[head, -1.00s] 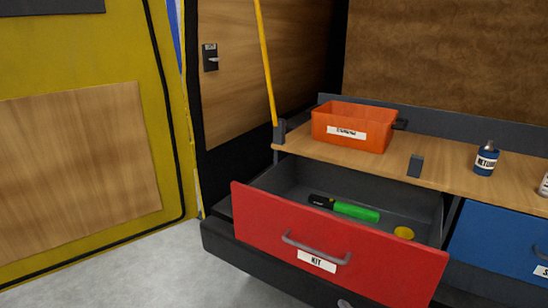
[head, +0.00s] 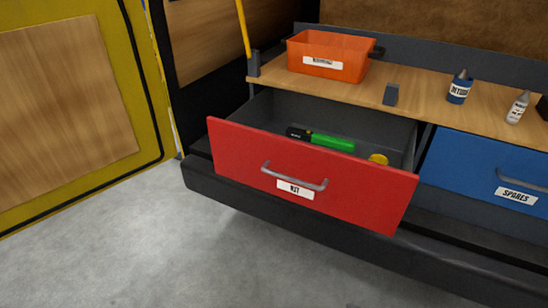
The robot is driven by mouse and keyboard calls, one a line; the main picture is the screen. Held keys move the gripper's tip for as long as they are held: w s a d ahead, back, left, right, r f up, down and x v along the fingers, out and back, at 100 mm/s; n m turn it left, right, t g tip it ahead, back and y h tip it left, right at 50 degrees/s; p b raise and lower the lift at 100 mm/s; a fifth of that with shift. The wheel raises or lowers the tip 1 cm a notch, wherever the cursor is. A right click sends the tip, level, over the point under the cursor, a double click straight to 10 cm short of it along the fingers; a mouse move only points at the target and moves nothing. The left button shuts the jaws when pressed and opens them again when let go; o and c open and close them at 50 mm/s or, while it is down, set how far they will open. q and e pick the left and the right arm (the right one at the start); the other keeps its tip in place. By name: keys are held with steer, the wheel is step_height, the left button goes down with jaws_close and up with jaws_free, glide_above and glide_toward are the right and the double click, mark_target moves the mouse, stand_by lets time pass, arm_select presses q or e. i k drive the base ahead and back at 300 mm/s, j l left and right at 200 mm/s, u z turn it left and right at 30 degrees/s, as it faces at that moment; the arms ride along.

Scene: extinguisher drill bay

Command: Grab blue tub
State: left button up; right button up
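A small blue container (head: 459,88) with a white label and a grey tapered top stands upright on the wooden bench top, at the right of the head view. It is the only small blue vessel in view; I cannot tell for sure that it is the blue tub. Neither of my grippers is in view.
The red drawer (head: 300,205) stands open with a green-and-black tool (head: 332,143) and a yellow round item (head: 379,158) inside. An orange bin (head: 328,60), a grey block (head: 390,95) and a white bottle (head: 517,107) are on the bench top (head: 425,100). The blue SPARES drawer (head: 465,165) looks shut.

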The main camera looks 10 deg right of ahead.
mark_target(459, 89)
steer(key=z, duration=1.35)
steer(key=u, duration=0.75)
steer(key=i+l+u, duration=0.1)
steer(key=l+u, duration=1.05)
steer(key=l, duration=0.55)
